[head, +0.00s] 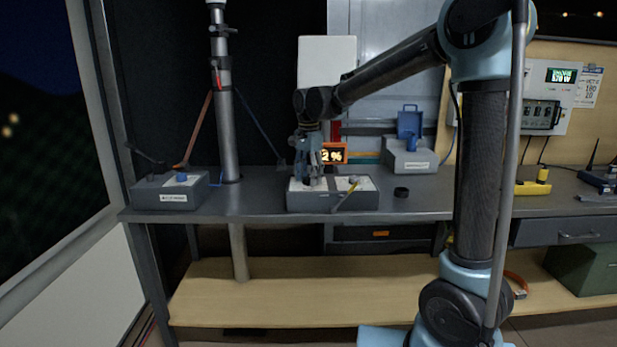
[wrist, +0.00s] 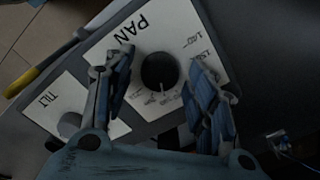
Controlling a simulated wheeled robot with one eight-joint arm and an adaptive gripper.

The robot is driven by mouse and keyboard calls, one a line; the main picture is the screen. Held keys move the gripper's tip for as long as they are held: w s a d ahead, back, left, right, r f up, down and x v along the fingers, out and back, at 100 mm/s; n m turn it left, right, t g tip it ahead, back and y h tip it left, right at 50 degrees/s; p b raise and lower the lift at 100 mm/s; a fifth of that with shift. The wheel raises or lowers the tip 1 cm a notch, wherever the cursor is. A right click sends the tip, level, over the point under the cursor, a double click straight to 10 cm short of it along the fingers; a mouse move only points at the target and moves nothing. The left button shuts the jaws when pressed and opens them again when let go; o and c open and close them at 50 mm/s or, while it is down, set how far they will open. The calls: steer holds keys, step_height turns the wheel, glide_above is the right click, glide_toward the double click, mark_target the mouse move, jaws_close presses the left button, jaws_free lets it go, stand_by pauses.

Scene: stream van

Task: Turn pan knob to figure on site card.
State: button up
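The pan knob (wrist: 158,71) is a round black knob on a white plate marked PAN, with a printed scale around it. In the wrist view my gripper (wrist: 162,88) is open, with one finger on each side of the knob; a gap shows on both sides. In the head view my gripper (head: 312,172) points down over the left part of the grey control box (head: 330,203) and hides the knob. What looks like the site card (head: 589,87) hangs on the back wall at right; its small print is hard to read.
An orange display (head: 334,154) stands behind, partly hidden. A mast (head: 224,110) and a grey box (head: 170,191) stand left.

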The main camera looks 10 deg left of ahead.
mark_target(309, 178)
steer(key=c, duration=0.8)
steer(key=shift+o, duration=0.2)
steer(key=shift+n, duration=2.5)
steer(key=o, duration=1.1)
step_height(309, 178, up, 12)
